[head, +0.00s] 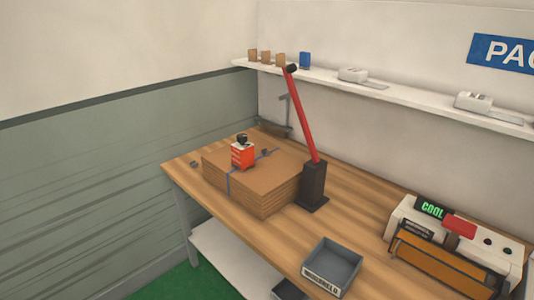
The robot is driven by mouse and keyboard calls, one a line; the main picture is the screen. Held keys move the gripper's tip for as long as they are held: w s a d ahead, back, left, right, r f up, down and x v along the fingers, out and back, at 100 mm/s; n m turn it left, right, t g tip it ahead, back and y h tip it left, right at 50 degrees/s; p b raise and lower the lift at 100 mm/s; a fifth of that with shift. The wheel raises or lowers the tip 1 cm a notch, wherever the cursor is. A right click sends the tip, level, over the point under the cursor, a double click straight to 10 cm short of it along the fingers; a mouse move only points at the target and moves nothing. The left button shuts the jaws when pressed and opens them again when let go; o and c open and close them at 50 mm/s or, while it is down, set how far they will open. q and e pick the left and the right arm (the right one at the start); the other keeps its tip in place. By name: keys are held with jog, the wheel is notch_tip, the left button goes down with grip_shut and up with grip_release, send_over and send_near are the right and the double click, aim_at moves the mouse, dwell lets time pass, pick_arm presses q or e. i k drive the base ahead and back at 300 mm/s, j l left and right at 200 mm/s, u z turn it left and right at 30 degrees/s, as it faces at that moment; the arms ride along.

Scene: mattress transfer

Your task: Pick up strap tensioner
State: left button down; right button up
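No part is labelled as the strap tensioner, and I cannot tell for certain which tool it is. A long red lever (303,118) with a black end rises, tilted, from a black base (313,187) on the workbench. A small orange and white device with a black top (242,152) sits on the stack of flat brown cardboard (262,190), beside the blue strap (228,184) around the stack. Neither of my grippers is in view.
The wooden workbench (350,213) also holds a grey open bin (332,265) at the front and a white and orange machine (450,245) with a green "COOL" display at right. A wall shelf (410,97) above carries small boxes and white dispensers. Bare wood lies between bin and machine.

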aim_at(243, 157)
jog(key=i+j+z, duration=0.15)
jog(key=z, duration=0.2)
jog(key=i+j+z, duration=0.15)
jog(key=j+z, duration=0.2)
jog(key=i+j+z, duration=0.1)
jog(key=j+z, duration=0.25)
jog(key=i+j+z, duration=0.1)
jog(key=j, duration=0.4)
jog(key=i+j, duration=0.15)
jog(key=j, duration=0.4)
jog(key=i+j+z, duration=0.15)
jog(key=j, duration=0.35)
jog(key=i+j, duration=0.1)
jog(key=j, duration=0.45)
jog(key=i+j+z, duration=0.15)
jog(key=j, duration=0.4)
jog(key=k+j, duration=0.3)
jog(key=k, duration=0.25)
jog(key=i, duration=0.5)
